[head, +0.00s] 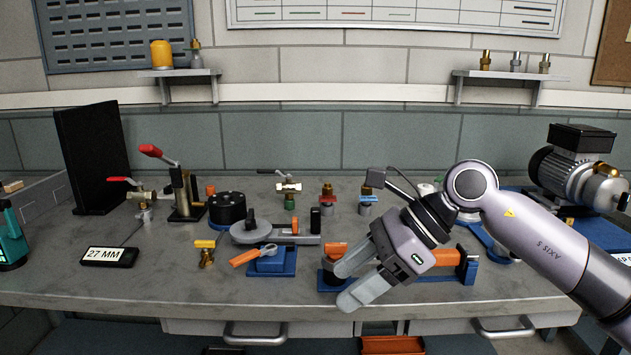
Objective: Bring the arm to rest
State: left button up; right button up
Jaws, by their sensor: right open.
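My right arm reaches in from the right edge over the grey workbench (130,282). My right gripper (348,284) has its two pale fingers apart and points down and left. It shows in front of a blue holder (468,272) with an orange part (443,258), hiding part of both. My left gripper is not in view.
Left of the gripper are an orange-handled tool on a blue block (272,265), a small yellow-topped brass valve (205,256) and a grey round fixture (258,232). A motor (578,172) stands at the back right. The front left bench surface is mostly clear.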

jog(key=s+a+m+g+y+p, duration=0.2)
jog(key=s+a+m+y, duration=0.35)
jog(key=y, duration=0.25)
jog(key=w+d+f+m+t+h+p, duration=0.1)
jog(key=d+f+m+t+h+p, duration=0.3)
jog(key=m+t, duration=0.9)
jog(key=w+d+f+m+t+h+b, duration=0.15)
jog(key=d+f+m+t, duration=0.45)
jog(key=m, duration=1.4)
pick_arm(q)
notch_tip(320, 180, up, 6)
jog(key=p, duration=0.3)
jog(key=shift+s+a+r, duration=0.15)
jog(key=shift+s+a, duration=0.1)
pick_arm(e)
jog(key=s+d+f+m+g+h, duration=0.3)
jog(key=s+d+f+m+h, duration=0.1)
jog(key=s+f, duration=0.4)
jog(key=s+d+f+m+g+h, duration=0.3)
jog(key=s+d+f+m+h, duration=0.2)
jog(key=s+f+m, duration=0.3)
notch_tip(320, 180, down, 4)
jog(key=shift+s+d+f+m, duration=0.1)
jog(key=shift+s+d+m, duration=0.25)
jog(key=shift+d+m, duration=0.35)
jog(key=shift+d+h, duration=0.1)
jog(key=shift+h, duration=0.15)
